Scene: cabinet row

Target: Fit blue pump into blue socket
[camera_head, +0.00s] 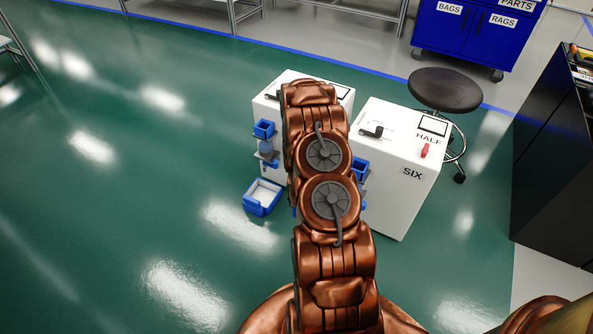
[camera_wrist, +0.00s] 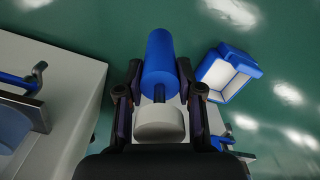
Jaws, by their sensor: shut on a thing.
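In the wrist view, my gripper (camera_wrist: 160,82) is shut on the blue pump (camera_wrist: 160,58). The pump has a blue cylinder, a short dark neck and a pale round end (camera_wrist: 159,124) towards the camera. Green floor shows beneath it. In the head view, my arm hides the gripper and pump. I cannot clearly identify the blue socket; blue fittings (camera_wrist: 18,80) show on the white cabinet at the left of the wrist view.
Two white cabinets (camera_head: 392,190) stand side by side; the nearer is marked SIX. Blue holders (camera_head: 264,130) are on the far cabinet's left side. A blue tray (camera_head: 262,197) with a white inside lies on the floor. Green floor is clear at left. A stool (camera_head: 445,90) stands behind.

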